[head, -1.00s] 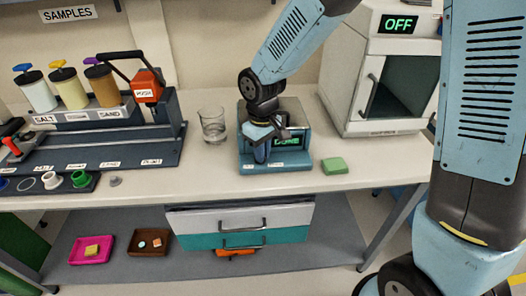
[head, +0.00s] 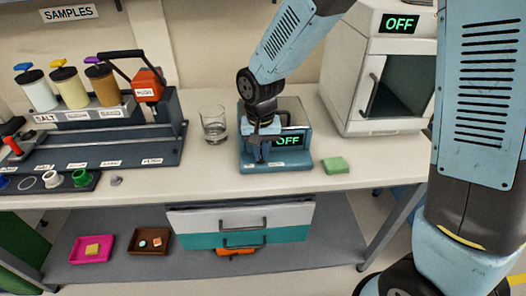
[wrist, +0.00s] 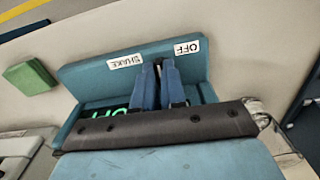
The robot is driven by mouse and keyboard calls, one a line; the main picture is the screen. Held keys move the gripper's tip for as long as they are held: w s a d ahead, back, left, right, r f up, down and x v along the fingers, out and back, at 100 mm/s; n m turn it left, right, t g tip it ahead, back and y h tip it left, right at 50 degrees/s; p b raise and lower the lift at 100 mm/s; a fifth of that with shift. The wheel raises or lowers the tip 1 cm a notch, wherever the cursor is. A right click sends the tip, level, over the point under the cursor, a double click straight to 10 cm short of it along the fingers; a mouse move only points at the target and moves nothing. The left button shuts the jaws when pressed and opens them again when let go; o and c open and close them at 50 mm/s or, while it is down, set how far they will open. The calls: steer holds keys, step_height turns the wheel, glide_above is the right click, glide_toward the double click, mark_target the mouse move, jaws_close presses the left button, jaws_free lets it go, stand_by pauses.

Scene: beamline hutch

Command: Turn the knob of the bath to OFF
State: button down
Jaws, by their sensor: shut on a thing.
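The bath (head: 303,163) is a blue-teal box on the bench, and its green display (head: 287,141) reads OFF. In the wrist view the bath (wrist: 82,78) shows upside down, with a SHAKE label (wrist: 125,61) and an OFF label (wrist: 187,47). My gripper (head: 258,158) is at the bath's front, left of the display. In the wrist view its blue fingers (wrist: 158,68) are close together between the two labels, shut on the knob.
A glass beaker (head: 213,124) stands left of the bath. A green block (head: 335,165) lies to its right. A white oven-like cabinet (head: 348,103), also showing OFF, stands at the back right. A dispenser rack (head: 100,152) fills the bench's left side.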

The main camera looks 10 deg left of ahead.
steer(key=m, duration=0.4)
steer(key=shift+w+a, duration=0.15)
steer(key=shift+a+m, duration=0.1)
steer(key=shift+m, duration=1.6)
steer(key=shift+r, duration=0.1)
steer(key=c, duration=1.2)
jaws_free()
step_height(320, 180, up, 14)
steer(key=shift+f, duration=0.2)
